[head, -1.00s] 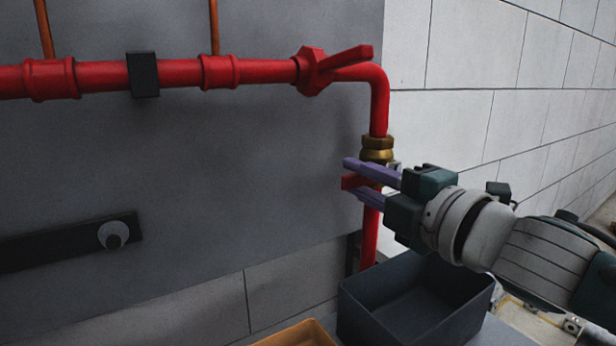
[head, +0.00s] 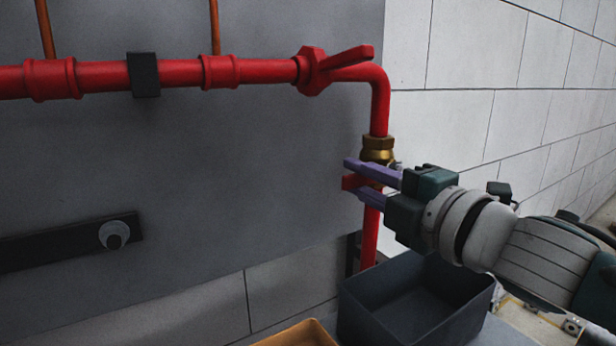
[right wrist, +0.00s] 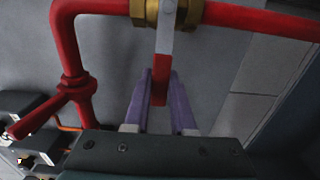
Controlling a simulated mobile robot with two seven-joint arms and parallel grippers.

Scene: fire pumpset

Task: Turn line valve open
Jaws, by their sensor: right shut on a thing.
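A brass valve (head: 377,149) sits on the vertical red pipe below the elbow. Its lever (head: 350,182) has a red end and points left, toward the grey panel. My right gripper (head: 366,180) comes in from the right, with its purple fingers shut on this lever, one above and one below it. In the right wrist view the brass body (right wrist: 166,12) is at the top, and the lever's red end (right wrist: 159,90) lies between the two fingers (right wrist: 160,95). A red valve with a red lever (head: 345,58) sits higher, on the horizontal pipe. My left gripper is out of view.
A dark open bin (head: 355,312) stands below my right gripper, with an orange tray (head: 295,335) to its left. A black bar with a grey knob (head: 113,234) is on the panel at left. A light block wall (head: 470,60) is at right.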

